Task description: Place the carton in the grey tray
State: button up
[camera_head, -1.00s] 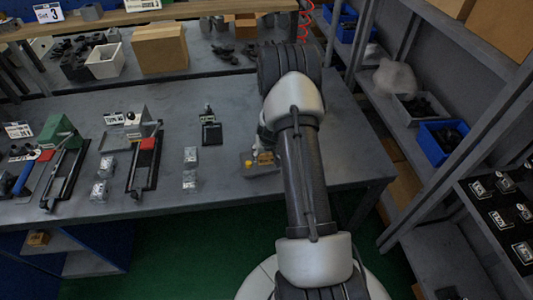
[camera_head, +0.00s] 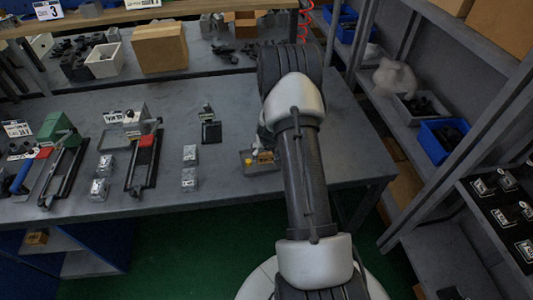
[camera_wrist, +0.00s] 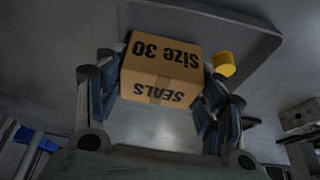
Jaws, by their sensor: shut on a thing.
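The carton (camera_wrist: 162,68) is a small brown box with "Size 30" and "SEALS" printed on it in black. In the wrist view my gripper (camera_wrist: 160,84) is shut on it, one finger at each side. The grey tray (camera_wrist: 248,38) lies under and around the carton in that view. In the head view the carton (camera_head: 265,157) shows small at the tray (camera_head: 262,173), partly behind my arm. I cannot tell whether its underside touches the tray floor. My gripper is mostly hidden by the arm there.
A yellow round-topped piece (camera_wrist: 224,64) stands close beside the carton, at the right finger; it also shows in the head view (camera_head: 248,161). Metal valve blocks (camera_head: 189,167) stand left of the tray. A small black stand (camera_head: 210,130) is behind them. Shelving (camera_head: 440,75) rises at right.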

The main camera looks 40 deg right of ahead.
jog(key=shift+s+a+f, duration=0.15)
jog(key=shift+s+f, duration=0.05)
jog(key=shift+f, duration=0.2)
jog(key=shift+s+a+f, duration=0.15)
jog(key=shift+s+f, duration=0.05)
jog(key=shift+f, duration=0.2)
jog(key=shift+c, duration=1.1)
jog(key=o, duration=1)
jog(key=shift+o, duration=1.4)
jog(key=shift+w+d+f, duration=0.1)
jog(key=shift+w+f, duration=0.1)
jog(key=shift+o, duration=1.2)
jog(key=shift+r, duration=0.15)
jog(key=shift+w+d+r, duration=0.1)
jog(key=shift+r, duration=0.1)
